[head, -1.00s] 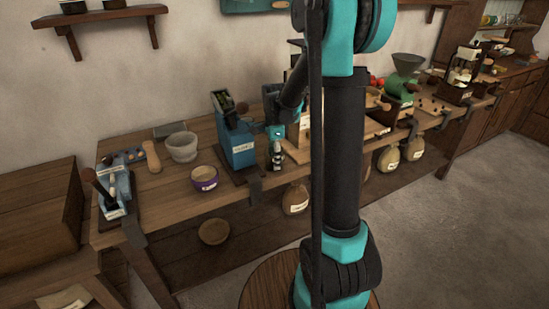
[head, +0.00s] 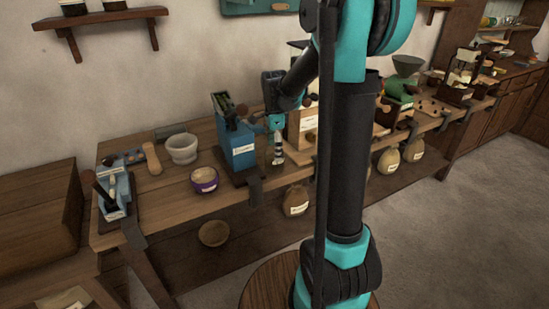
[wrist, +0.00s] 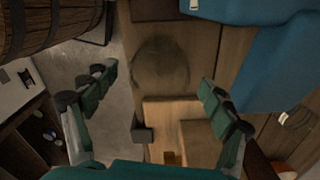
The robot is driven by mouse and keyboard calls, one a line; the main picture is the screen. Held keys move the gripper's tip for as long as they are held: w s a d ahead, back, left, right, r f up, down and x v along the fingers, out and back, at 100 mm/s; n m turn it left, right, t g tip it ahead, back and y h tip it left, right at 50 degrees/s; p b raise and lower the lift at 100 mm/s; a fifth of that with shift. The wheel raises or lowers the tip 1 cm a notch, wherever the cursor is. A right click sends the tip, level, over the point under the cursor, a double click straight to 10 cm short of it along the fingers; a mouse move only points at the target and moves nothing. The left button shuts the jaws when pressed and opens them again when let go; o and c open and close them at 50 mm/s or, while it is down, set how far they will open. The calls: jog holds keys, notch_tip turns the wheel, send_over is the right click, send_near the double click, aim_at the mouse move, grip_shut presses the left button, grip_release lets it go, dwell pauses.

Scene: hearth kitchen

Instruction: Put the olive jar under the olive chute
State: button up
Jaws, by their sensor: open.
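The blue machine (head: 238,145) with a white label and green contents in its top stands on the bench. I take it for the one with the olive chute, but its label is unreadable. It also shows at the upper right in the wrist view (wrist: 285,55). My gripper (head: 278,156) hangs just right of it near the bench's front edge. In the wrist view my gripper (wrist: 160,88) has its fingers wide apart. A round, dull, see-through shape (wrist: 160,62) lies between and ahead of them, perhaps the olive jar from above. In the head view I cannot make the jar out clearly.
A purple bowl (head: 204,180) and a grey mortar (head: 183,148) stand left of the blue machine. A boxy wooden device (head: 302,125) stands close to the right of my gripper. Clamps line the bench's front edge. Sacks (head: 296,200) hang below it.

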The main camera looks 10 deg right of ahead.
notch_tip(320, 180, up, 7)
jog(key=s+d+f+n+t, duration=0.2)
jog(key=s+f+n, duration=0.4)
jog(key=s, duration=0.5)
jog(key=s+d+f+n+t, duration=0.2)
jog(key=s+f+n, duration=0.5)
jog(key=s+n, duration=0.4)
jog(key=shift+f, duration=0.3)
